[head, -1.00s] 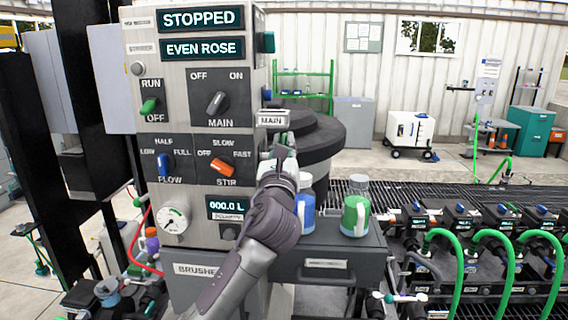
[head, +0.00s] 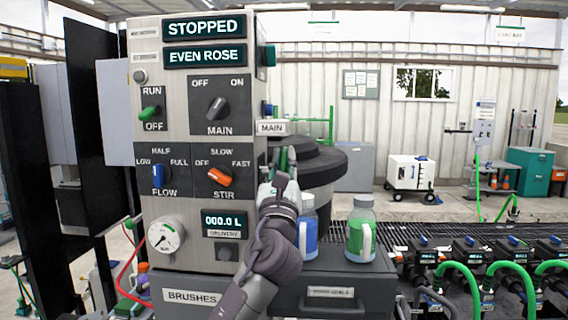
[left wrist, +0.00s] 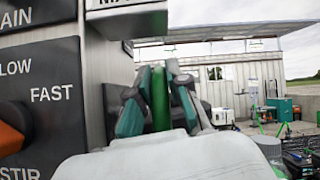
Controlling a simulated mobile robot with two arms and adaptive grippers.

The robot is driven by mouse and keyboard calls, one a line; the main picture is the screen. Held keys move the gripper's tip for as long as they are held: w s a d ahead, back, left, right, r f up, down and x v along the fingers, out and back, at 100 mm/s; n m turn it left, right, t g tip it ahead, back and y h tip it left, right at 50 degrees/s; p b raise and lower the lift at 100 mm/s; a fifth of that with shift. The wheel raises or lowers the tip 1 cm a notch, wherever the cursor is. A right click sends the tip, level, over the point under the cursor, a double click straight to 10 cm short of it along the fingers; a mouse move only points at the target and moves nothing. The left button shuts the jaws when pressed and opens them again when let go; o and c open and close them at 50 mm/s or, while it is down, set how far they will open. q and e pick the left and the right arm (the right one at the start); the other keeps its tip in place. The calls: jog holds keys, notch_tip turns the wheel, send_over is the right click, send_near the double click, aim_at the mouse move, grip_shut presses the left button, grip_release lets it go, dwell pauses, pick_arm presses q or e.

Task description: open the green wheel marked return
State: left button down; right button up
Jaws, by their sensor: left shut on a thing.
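A narrow green piece (left wrist: 160,97), seen nearly edge-on, stands between my left gripper's teal-padded fingers in the left wrist view. It looks like a green wheel; no "return" marking is readable on it. My left gripper (left wrist: 158,100) is shut on it, beside the right side of the grey control panel and below the MAIN plate (head: 271,128). In the head view my left gripper (head: 284,160) is small, and its fingers partly hide the green piece. My right gripper is not in view.
The control panel (head: 180,100) has a STOPPED display, several knobs and a gauge. A dark round tank (head: 320,160) stands behind my gripper. A blue-labelled jug (head: 308,228) and a green-labelled jug (head: 361,230) stand close to my arm, above a drawer (head: 335,292). Green hoses lie right.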

pick_arm(q)
jog(key=c, duration=1.1)
grip_release()
jog(key=shift+c, duration=0.2)
jog(key=shift+f, duration=0.1)
jog(key=v, duration=1.2)
